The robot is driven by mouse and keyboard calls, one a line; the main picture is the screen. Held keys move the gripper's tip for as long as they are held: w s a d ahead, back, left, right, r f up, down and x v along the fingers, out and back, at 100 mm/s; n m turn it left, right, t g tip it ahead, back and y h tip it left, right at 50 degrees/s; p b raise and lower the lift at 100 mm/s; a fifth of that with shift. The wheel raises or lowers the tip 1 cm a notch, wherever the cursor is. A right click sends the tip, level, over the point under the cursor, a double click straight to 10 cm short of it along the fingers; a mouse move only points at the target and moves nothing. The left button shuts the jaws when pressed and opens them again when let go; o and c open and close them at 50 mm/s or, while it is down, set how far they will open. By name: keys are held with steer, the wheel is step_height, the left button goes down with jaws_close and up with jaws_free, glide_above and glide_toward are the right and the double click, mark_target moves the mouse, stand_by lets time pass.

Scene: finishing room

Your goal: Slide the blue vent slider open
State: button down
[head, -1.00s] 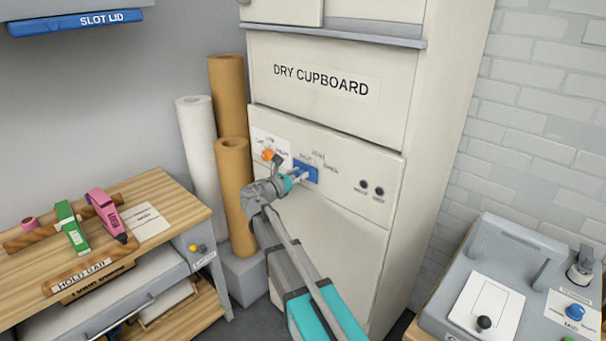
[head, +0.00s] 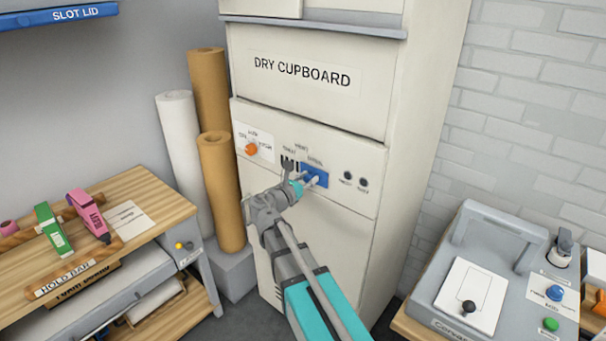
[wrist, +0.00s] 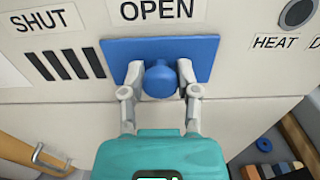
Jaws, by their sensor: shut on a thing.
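The blue vent slider (wrist: 205,52) is a flat blue plate with a round knob (wrist: 160,80) on the cupboard front. In the wrist view the plate sits under the OPEN label (wrist: 157,10), and dark vent slots (wrist: 67,65) show uncovered on its left, under the SHUT label (wrist: 42,20). My gripper (wrist: 160,84) is shut on the knob, one finger on each side. In the head view the slider (head: 317,177) is partly hidden behind my gripper (head: 303,183).
The dry cupboard (head: 310,115) has an orange knob (head: 251,149) left of the vent and two dark round fittings (head: 355,179) to the right. Rolls (head: 220,190) stand at its left. A bench (head: 150,190) is at left, a grey machine (head: 480,235) at right.

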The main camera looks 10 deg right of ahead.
steer(key=shift+s+d, duration=0.1)
steer(key=shift+c, duration=1.9)
jaws_free()
steer(key=shift+s, duration=0.1)
steer(key=shift+o, duration=0.2)
steer(key=v, duration=1.2)
